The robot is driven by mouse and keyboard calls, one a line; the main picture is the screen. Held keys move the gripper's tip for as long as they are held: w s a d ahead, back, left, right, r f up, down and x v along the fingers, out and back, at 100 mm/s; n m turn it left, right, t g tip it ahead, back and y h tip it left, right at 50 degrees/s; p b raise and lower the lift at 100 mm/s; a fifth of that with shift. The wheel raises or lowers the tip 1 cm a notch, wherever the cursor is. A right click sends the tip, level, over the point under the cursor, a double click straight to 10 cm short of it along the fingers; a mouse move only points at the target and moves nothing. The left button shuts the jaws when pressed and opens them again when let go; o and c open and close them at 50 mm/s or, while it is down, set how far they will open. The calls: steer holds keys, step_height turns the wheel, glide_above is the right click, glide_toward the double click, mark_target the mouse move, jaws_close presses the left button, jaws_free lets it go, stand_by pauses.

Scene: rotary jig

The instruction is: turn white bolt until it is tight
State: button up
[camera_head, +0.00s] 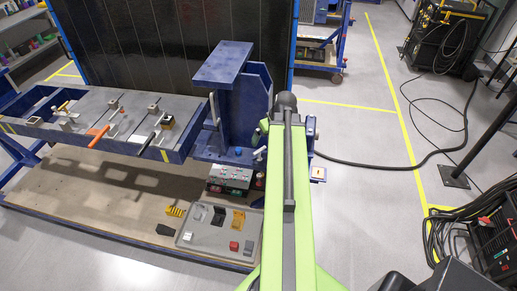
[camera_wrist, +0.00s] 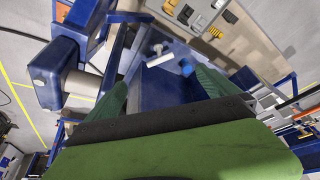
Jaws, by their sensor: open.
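In the wrist view a white bolt with a crossbar (camera_wrist: 159,57) stands out from a dark blue surface, tilted in the picture. A blue knob (camera_wrist: 186,67) sits close to its right. My gripper (camera_wrist: 161,78) is open, with one dark green finger on each side of the picture. The white bolt shows between and beyond the fingertips, with nothing held; I cannot tell the exact distance. In the head view my green arm reaches to the blue jig (camera_head: 223,65), and my fingers are hidden there. The blue knob (camera_head: 238,152) shows left of my arm; the white bolt is not clear there.
A blue-framed bench (camera_head: 180,155) with clamps and an orange handle joins the jig on the left. A grey tray (camera_head: 205,250) of small parts and a control box (camera_head: 230,177) lie on the wooden platform.

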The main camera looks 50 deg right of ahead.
mark_target(260, 159)
steer(key=b+x, duration=1.6)
steer(key=x, duration=0.1)
steer(key=shift+s+d+f, duration=0.1)
steer(key=shift+s+f, duration=0.05)
steer(key=shift+f, duration=0.2)
steer(key=shift+r, duration=0.1)
